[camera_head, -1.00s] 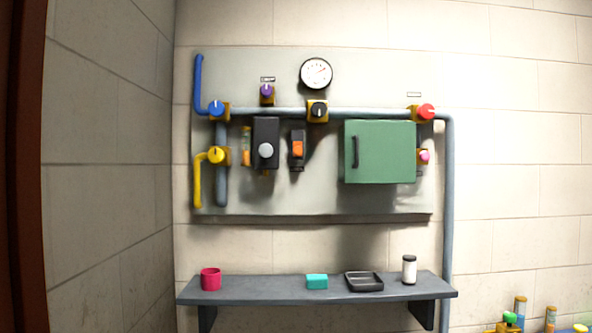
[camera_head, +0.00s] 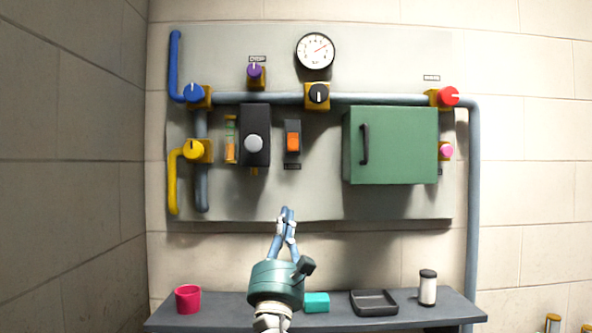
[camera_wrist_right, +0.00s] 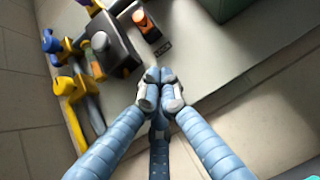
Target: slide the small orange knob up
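The small orange knob (camera_head: 293,141) sits on a narrow dark upright plate (camera_head: 292,126) on the wall panel, near the middle of the plate. It also shows near the top of the right wrist view (camera_wrist_right: 139,18). My right gripper (camera_head: 287,211) is in front of the panel's lower edge, below the knob and apart from it in the picture. Its fingertips meet with nothing seen between them, also in the right wrist view (camera_wrist_right: 160,85). My left gripper is not in view.
Left of the knob is a black box with a grey knob (camera_head: 254,143); right is a green cabinet (camera_head: 395,145). A grey pipe (camera_head: 360,98) runs above. The shelf (camera_head: 240,306) below holds a red cup (camera_head: 188,298), teal block (camera_head: 317,302), black tray (camera_head: 374,303) and jar (camera_head: 428,288).

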